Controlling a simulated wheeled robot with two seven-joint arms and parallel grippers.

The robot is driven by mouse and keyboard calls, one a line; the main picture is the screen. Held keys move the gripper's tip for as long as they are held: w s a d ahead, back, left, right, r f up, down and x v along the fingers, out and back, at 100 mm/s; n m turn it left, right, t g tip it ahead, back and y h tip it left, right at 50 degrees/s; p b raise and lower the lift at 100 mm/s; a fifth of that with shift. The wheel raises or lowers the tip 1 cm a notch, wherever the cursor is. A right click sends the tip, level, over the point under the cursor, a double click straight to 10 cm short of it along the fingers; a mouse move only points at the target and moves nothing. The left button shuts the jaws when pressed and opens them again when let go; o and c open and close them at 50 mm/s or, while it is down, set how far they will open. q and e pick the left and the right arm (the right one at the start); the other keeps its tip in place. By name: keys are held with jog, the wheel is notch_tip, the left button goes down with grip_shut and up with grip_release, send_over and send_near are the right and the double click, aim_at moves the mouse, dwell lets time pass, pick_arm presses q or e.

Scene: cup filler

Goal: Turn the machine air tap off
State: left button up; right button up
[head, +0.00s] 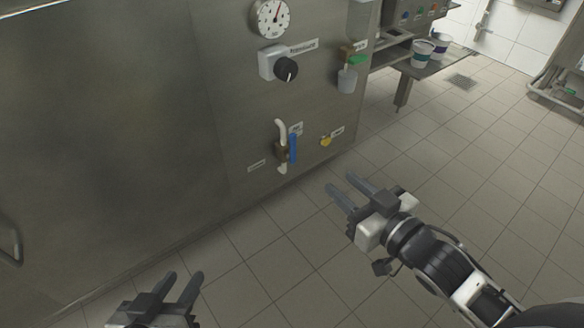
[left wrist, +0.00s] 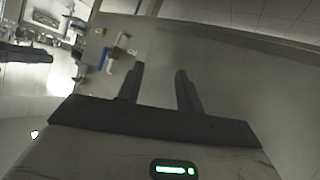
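A tap with a blue lever (head: 293,149) sits on a brass body with a white pipe (head: 282,131), low on the steel machine panel. The lever points up and down, in line with the pipe. In the left wrist view the blue lever (left wrist: 104,60) shows left of the fingers. My right gripper (head: 350,190) is open and empty, to the right of and below the tap, apart from it. My left gripper (head: 178,285) is open and empty at the bottom left, well away from the tap; its fingers also show in the left wrist view (left wrist: 160,88).
A gauge (head: 271,18), a black knob (head: 286,69), a green-handled valve (head: 357,60) and a small yellow valve (head: 326,141) are on the same panel (head: 130,120). Cups (head: 422,54) stand on a shelf at the upper right. The tiled floor (head: 300,240) before the panel is clear.

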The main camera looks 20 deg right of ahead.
aim_at(294, 139)
jog(key=shift+n+t+y, duration=0.5)
jog(key=shift+t+y, duration=0.1)
jog(key=shift+y, duration=0.1)
jog(key=b+x, duration=0.1)
jog(key=x, duration=0.4)
jog(key=b+x, duration=0.2)
jog(key=x, duration=0.3)
jog(key=b+x, duration=0.2)
jog(key=x, duration=0.4)
jog(key=shift+w+d+f, duration=0.15)
jog(key=shift+w+d, duration=0.1)
jog(key=shift+d, duration=0.1)
jog(key=shift+w+a, duration=0.1)
jog(key=shift+w, duration=0.15)
pick_arm(q)
jog(key=shift+w+d+f+t+h, duration=0.1)
jog(key=shift+d+f+t+h, duration=0.05)
jog(key=shift+d+t+h, duration=0.3)
jog(key=shift+w+d+f+t+h, duration=0.15)
jog(key=shift+d+t+h, duration=0.2)
jog(key=shift+d, duration=0.2)
pick_arm(e)
grip_shut()
